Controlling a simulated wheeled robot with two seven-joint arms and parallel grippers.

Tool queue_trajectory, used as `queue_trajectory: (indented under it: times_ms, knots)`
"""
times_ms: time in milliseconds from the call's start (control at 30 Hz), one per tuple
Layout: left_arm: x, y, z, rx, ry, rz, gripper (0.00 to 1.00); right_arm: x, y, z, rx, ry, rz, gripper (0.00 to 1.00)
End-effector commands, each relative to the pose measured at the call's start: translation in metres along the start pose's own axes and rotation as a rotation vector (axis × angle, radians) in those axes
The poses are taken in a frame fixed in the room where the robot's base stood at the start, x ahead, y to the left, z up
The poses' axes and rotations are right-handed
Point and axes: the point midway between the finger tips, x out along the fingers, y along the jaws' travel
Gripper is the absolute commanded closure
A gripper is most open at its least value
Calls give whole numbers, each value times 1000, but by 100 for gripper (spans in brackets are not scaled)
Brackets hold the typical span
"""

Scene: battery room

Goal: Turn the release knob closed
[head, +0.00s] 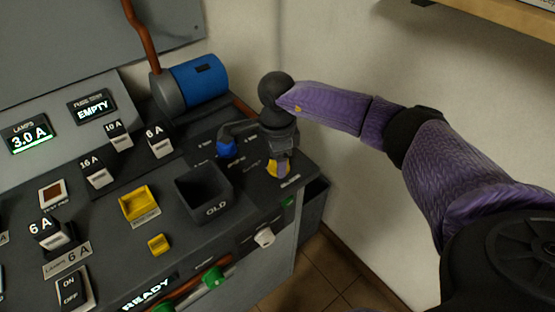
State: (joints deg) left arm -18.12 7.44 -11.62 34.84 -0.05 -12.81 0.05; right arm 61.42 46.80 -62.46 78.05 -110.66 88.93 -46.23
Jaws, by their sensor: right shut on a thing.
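My right gripper (279,166) points down at the right end of the dark console top and is shut on a small yellow knob (271,169), which I take to be the release knob. The fingers and wrist hide most of the knob, so its turn angle cannot be read. A small label (290,182) lies just in front of it, too small to read. My left gripper is not in view.
A blue-ended lever (226,147) stands close left of the right gripper. The open OLD bin (204,194) is nearer. A blue cylinder (199,80) lies behind. Fuse blocks, yellow holders and a READY display (147,294) fill the left. A wall stands right.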

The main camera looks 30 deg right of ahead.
Motion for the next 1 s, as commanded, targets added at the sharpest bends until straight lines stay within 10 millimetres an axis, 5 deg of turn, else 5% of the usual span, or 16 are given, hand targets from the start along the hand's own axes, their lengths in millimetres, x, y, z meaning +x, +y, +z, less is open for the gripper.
queue_trajectory:
  times_ms: [400,967,1000]
  knots:
    - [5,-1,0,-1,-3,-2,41,0,0,0,-176,4,-1,99]
    - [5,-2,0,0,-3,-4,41,-1,0,0,-204,5,-1,99]
    - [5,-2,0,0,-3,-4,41,-1,0,0,-203,5,-1,36]
